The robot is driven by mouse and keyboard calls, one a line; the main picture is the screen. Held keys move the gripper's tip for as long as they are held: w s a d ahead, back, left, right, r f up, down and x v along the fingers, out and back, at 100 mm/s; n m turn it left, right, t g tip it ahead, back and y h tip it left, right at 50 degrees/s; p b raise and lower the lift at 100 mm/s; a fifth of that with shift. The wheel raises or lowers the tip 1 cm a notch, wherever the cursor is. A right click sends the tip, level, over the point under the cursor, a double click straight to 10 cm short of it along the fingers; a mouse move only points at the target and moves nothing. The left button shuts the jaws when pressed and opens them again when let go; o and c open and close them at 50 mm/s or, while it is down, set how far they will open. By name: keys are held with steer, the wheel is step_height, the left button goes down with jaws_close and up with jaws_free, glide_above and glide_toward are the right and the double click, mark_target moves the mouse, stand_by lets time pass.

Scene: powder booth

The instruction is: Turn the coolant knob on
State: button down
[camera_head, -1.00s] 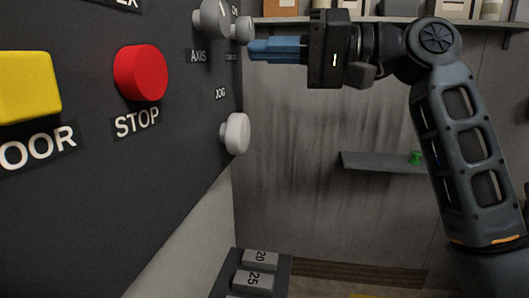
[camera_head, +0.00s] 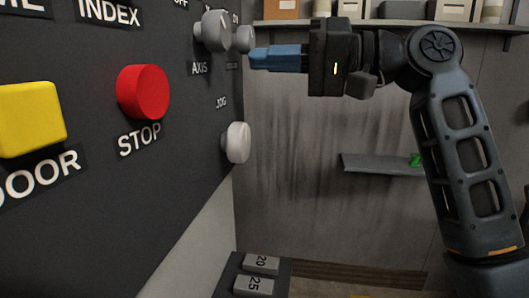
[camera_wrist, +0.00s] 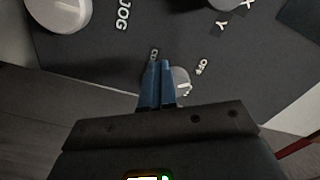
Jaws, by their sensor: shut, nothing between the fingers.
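The coolant knob (camera_head: 244,39) is a small round grey knob at the right edge of the dark control panel, with an ON label above it. In the wrist view the knob (camera_wrist: 182,80) is partly hidden behind my fingers, with an OFF label beside it. My gripper (camera_head: 251,57) points left at the panel, its blue fingers shut and empty. The fingertips appear just below the knob in the head view. In the wrist view the gripper (camera_wrist: 160,66) overlaps one side of the knob; I cannot tell whether it touches.
A larger grey AXIS knob (camera_head: 212,31) sits close to the left. A white JOG knob (camera_head: 237,142) is below. A red STOP button (camera_head: 143,91) and yellow DOOR button (camera_head: 31,119) are further left. A shelf (camera_head: 380,165) holds a green item (camera_head: 415,160).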

steer(key=shift+s+a+r+p, duration=0.45)
steer(key=shift+a+r, duration=0.2)
steer(key=shift+r, duration=0.15)
steer(key=shift+s+r+g+p, duration=0.15)
steer(key=shift+r+g+p, duration=0.05)
steer(key=shift+g+p, duration=0.15)
steer(key=shift+s+a+r+p, duration=0.15)
steer(key=shift+r+p, duration=0.25)
steer(key=shift+p, duration=0.2)
steer(key=shift+s+f, duration=0.1)
steer(key=s+d, duration=0.1)
steer(key=d, duration=0.5)
steer(key=shift+s+f+p, duration=0.15)
steer(key=shift+s+p, duration=0.05)
steer(key=shift+p, duration=0.2)
